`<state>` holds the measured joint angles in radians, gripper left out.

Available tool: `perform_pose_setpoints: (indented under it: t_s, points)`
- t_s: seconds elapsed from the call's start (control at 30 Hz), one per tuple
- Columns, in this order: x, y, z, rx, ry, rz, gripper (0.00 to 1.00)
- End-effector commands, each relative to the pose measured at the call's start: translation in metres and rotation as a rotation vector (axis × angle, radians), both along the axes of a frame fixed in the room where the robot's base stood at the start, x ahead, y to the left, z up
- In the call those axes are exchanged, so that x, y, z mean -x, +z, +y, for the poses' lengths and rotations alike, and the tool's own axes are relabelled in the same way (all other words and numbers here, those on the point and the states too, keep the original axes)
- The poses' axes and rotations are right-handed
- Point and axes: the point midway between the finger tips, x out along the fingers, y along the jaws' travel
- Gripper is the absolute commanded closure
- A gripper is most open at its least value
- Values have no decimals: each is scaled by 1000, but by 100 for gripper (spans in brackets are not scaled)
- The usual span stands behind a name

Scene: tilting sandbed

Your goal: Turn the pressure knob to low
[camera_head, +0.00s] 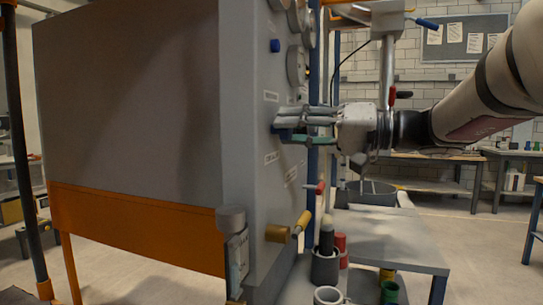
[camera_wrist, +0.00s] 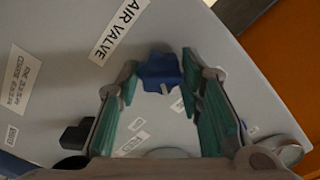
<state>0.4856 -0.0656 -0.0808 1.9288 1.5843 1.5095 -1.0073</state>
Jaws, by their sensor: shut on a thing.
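My gripper (camera_head: 282,127) reaches in from the right to the grey panel face (camera_head: 262,190) of a large cabinet. In the wrist view its green-padded fingers (camera_wrist: 160,78) stand on both sides of a blue knob (camera_wrist: 161,71) and are shut on it. The knob has a small pale mark on its lower edge. A label reading "AIR VALVE" (camera_wrist: 119,32) is on the panel beside it. I cannot read which label belongs to the held knob.
Another blue knob (camera_head: 275,46) and a round gauge (camera_head: 297,66) are higher on the panel. A red handle (camera_head: 315,188) and a yellow handle (camera_head: 303,222) stick out below my gripper.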

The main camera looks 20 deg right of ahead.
Motion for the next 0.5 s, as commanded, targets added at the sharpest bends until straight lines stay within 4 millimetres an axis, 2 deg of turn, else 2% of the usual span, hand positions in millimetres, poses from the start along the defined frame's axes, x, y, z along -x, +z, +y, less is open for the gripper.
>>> perform_pose_setpoints:
  t_s: [0.03, 0.5]
  points:
    - [-1, -7, 0, 24, 1, -30, 94]
    - [0, -5, 1, 213, 2, -289, 94]
